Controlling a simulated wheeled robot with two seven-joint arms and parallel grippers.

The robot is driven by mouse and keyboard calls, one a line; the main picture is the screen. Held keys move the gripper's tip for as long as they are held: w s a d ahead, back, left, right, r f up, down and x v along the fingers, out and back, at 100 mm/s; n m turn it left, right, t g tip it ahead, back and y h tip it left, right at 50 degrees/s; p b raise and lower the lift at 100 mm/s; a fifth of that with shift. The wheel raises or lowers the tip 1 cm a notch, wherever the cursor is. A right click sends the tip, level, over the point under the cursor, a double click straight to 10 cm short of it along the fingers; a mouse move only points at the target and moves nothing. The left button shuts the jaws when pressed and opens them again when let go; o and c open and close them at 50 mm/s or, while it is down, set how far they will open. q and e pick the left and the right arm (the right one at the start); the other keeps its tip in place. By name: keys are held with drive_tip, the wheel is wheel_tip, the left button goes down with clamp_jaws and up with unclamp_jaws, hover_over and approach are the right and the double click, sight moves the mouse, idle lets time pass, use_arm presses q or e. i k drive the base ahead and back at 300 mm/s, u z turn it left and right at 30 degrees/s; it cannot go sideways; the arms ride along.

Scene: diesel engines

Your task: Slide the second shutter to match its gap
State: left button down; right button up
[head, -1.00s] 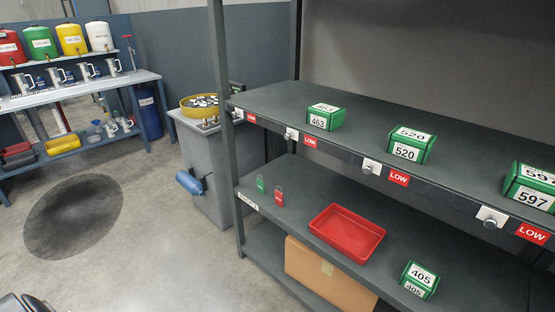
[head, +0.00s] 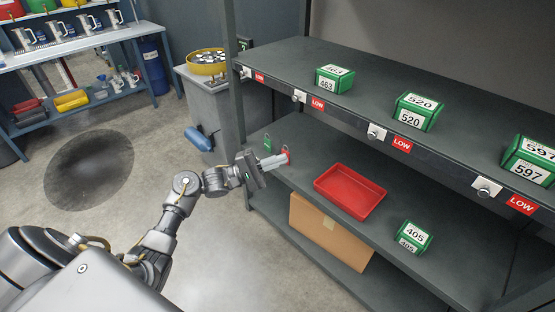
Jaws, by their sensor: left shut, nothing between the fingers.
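The shelf's upper front rail carries several small silver shutters with knobs. From the left they are the first shutter (head: 246,72), the second shutter (head: 299,96), the third shutter (head: 376,133) and the fourth shutter (head: 486,187). A red LOW panel shows right of each; the one by the second shutter (head: 318,103) is uncovered. My left gripper (head: 285,158) is shut and empty, below the second shutter and apart from it. It is in front of the red padlock tag, mostly hiding it. My right gripper is out of view.
Green boxes 463 (head: 334,79), 520 (head: 417,112) and 597 (head: 531,160) stand on the upper shelf. The lower shelf holds a green padlock tag (head: 267,144), a red tray (head: 350,192) and green box 405 (head: 412,237). A cardboard box (head: 328,232) sits underneath.

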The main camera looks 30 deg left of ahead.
sight(298, 95)
drive_tip(key=u, duration=1.4)
drive_tip(key=i, duration=0.8)
drive_tip(key=z, duration=1.25)
